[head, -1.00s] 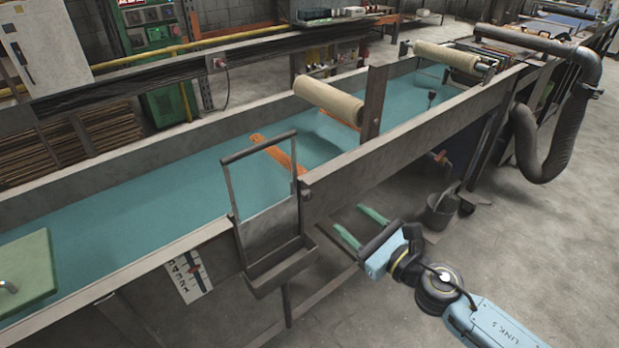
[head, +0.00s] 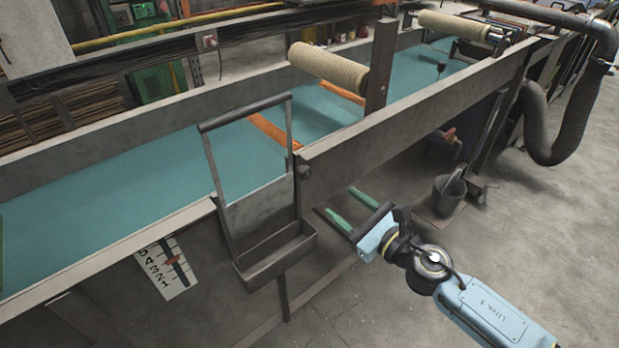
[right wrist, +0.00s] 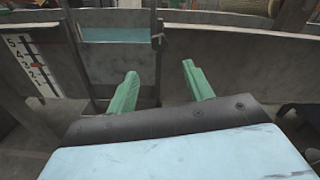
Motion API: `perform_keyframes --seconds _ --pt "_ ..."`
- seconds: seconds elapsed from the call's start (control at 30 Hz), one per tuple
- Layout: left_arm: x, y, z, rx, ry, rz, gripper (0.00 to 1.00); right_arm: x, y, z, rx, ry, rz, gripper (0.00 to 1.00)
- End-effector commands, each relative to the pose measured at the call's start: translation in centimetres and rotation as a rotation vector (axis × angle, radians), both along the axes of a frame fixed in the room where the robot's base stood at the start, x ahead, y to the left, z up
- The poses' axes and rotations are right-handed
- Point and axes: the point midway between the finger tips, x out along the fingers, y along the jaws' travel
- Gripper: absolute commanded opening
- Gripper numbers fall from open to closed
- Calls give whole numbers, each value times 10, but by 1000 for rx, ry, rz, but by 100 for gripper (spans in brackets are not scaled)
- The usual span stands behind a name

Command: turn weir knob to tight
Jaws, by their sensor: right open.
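The weir is a metal plate with a tall bar handle (head: 245,113), set in the trough side above a small box (head: 275,257). A small dark knob (head: 303,172) sits on the trough wall by the weir's right post. In the right wrist view a small fitting, probably the same knob (right wrist: 158,37), shows at the post's upper end. My right gripper (head: 345,205) has green fingers, open and empty. It is outside the trough, right of and below the knob, and not touching it. In the right wrist view its fingertips (right wrist: 160,70) point toward the trough wall. My left gripper is not visible.
A numbered scale with a red pointer (head: 170,262) hangs left of the weir. The trough wall (head: 400,125) runs right from the knob. A bucket (head: 448,194) stands on the floor, right of my gripper. Floor at lower right is open.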

Motion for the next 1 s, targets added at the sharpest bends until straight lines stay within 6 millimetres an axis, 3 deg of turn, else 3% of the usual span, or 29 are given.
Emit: perform_keyframes --seconds 0.53,0.7,1.0 --pt "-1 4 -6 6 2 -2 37 85 62 0 1 0 0 52" --pt "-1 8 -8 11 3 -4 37 96 71 0 1 1 1 52" --pt "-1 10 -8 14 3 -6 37 99 73 0 1 1 1 52"
